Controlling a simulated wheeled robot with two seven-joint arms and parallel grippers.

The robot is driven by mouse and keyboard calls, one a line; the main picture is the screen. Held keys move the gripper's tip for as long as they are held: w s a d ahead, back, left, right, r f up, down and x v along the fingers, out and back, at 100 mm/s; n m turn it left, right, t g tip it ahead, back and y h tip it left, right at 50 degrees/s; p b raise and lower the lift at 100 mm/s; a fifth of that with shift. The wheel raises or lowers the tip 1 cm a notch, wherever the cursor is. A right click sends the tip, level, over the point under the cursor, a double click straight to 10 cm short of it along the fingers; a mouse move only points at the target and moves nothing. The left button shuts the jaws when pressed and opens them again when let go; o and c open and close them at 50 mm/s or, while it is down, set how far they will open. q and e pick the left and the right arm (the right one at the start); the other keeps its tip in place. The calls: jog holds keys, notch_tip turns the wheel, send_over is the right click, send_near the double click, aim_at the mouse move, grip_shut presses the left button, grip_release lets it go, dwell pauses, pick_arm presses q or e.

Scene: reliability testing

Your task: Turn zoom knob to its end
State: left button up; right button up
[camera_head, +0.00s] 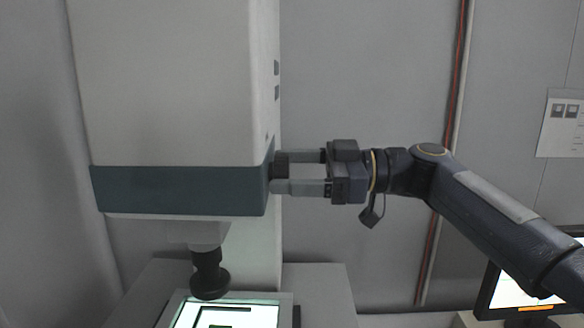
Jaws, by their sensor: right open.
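The zoom knob (281,165) is a small dark cylinder on the right side of the measuring machine's head, at the dark teal band (180,190). My right gripper (280,171) comes in from the right, with its two fingers level and one above the other. The fingers are apart, with their tips at the knob, one at its upper side and one at its lower side. Whether they touch it cannot be told. My left gripper is not in view.
A black lens (208,273) hangs below the machine's head over a lit stage (228,314). A monitor (530,290) stands at the lower right, behind my right arm. A red cable (456,80) runs down the grey wall. A paper sheet (562,125) hangs at the right.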

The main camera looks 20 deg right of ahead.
jog(key=c, duration=1)
jog(key=shift+w+d+f+m+p, duration=0.15)
jog(key=shift+m+p, duration=0.35)
jog(key=shift+m, duration=5.45)
jog(key=shift+w+a+f+m+p, duration=0.1)
jog(key=shift+m+p, duration=0.35)
jog(key=shift+m, duration=5.5)
